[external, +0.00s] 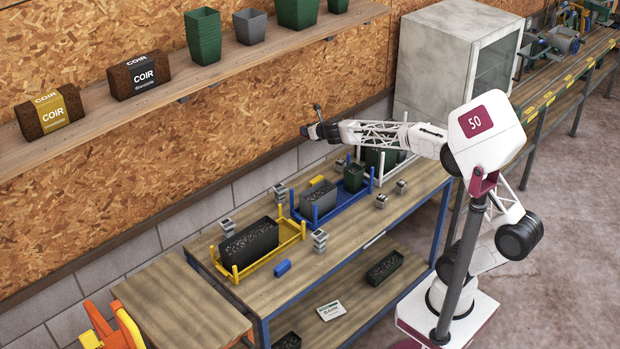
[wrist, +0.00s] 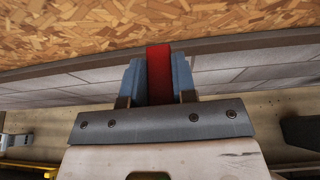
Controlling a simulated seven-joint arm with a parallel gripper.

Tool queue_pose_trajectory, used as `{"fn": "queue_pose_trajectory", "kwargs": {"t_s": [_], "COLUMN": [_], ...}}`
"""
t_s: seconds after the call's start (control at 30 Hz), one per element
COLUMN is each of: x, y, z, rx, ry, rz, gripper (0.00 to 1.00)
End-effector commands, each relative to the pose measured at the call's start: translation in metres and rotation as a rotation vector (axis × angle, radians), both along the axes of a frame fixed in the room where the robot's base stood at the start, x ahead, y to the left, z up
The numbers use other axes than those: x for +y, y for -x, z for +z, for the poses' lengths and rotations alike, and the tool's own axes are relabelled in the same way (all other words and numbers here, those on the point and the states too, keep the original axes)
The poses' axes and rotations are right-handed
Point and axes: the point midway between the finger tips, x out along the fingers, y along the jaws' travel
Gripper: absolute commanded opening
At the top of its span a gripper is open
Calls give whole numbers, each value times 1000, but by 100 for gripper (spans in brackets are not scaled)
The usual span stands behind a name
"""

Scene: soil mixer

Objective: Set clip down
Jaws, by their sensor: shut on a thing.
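My gripper (external: 314,131) is raised above the back of the workbench, pointing left toward the wall. In the wrist view its two blue-grey fingers (wrist: 157,82) are shut on a red clip (wrist: 159,68), which stands between them and sticks out past their tips. The lower part of the clip is hidden behind the gripper's grey crossbar. In the external view the held clip is too small and dark to make out clearly.
The workbench (external: 205,272) carries a yellow rack (external: 262,262), a blue rack (external: 350,203), planters, grey blocks (external: 320,240) and a small blue piece (external: 282,268). A shelf (external: 240,62) with pots runs along the wall. A grey cabinet (external: 440,60) stands behind my arm.

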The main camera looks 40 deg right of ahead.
Motion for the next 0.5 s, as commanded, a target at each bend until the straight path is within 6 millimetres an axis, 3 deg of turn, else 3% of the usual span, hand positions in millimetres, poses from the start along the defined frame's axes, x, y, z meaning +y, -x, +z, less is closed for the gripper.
{"fn": "queue_pose_trajectory", "kwargs": {"t_s": [0.33,0.5], "x": [2,6], "y": [24,46], "z": [6,8], "rx": [0,1], "ry": [0,-1], "rz": [132,238], "gripper": [3,3]}}
